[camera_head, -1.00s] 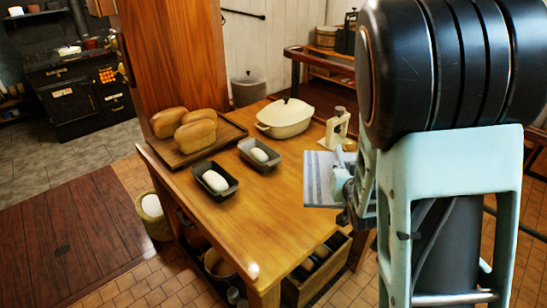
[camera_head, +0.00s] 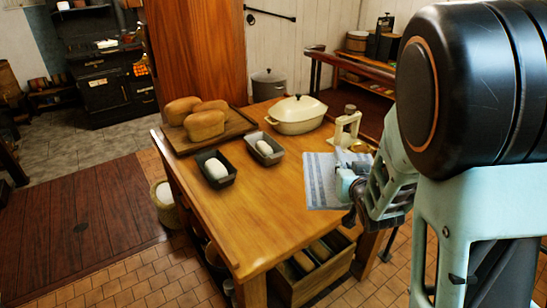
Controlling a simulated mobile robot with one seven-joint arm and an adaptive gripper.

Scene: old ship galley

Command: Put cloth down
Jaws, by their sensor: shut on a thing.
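The cloth (camera_head: 322,181) is pale with blue-grey stripes. It is at the right side of the wooden table (camera_head: 232,212). My gripper (camera_head: 350,186) is at the cloth's right edge and is shut on it; the fingertips are partly hidden by the gripper's own body. I cannot tell whether the cloth touches the tabletop or hangs just above it.
Two dough tins, a dark one (camera_head: 216,170) and a grey one (camera_head: 264,149), stand left of the cloth. Loaves lie on a board (camera_head: 182,147). A cream lidded dish (camera_head: 296,115) and a cream stand-like device (camera_head: 347,130) are behind. The table's front middle is clear.

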